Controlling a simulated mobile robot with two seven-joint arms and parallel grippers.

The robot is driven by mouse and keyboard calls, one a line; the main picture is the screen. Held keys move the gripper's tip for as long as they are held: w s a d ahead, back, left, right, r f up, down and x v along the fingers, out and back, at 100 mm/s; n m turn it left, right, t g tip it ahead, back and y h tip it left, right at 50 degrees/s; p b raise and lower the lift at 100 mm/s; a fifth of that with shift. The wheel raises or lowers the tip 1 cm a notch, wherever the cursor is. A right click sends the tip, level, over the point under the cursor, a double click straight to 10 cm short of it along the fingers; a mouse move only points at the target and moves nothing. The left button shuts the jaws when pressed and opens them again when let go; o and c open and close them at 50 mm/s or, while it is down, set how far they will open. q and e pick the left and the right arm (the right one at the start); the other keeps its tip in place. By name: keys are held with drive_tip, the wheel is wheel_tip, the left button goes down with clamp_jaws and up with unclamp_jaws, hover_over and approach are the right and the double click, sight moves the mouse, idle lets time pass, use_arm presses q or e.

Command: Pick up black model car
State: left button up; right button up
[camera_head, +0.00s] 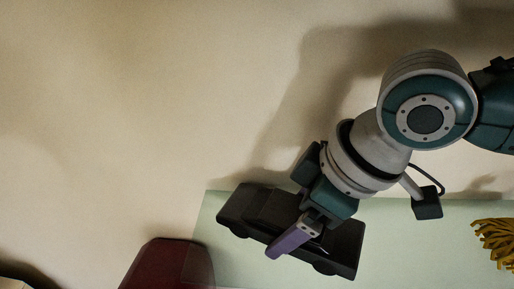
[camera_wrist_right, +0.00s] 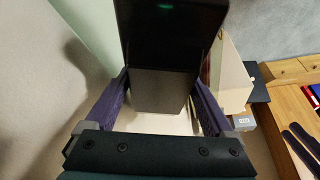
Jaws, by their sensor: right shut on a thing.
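The black model car (camera_head: 252,207) lies at a slant in the lower middle of the head view, over a pale green surface. My right gripper (camera_head: 287,238) reaches down across the middle of the car and is shut on it, hiding part of its body. In the right wrist view the car (camera_wrist_right: 165,55) fills the space between the two purple fingers of the gripper (camera_wrist_right: 160,105). I cannot tell whether the car touches the surface below. My left gripper is not in view.
A dark red object (camera_head: 170,265) stands left of the car at the bottom edge. A yellow stringy thing (camera_head: 494,240) lies at the right on the pale green surface (camera_head: 430,240). Wooden furniture (camera_wrist_right: 292,110) shows at the right of the wrist view.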

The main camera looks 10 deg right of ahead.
drive_tip(key=c, duration=0.7)
drive_tip(key=shift+c, duration=0.3)
drive_tip(key=shift+r, duration=0.15)
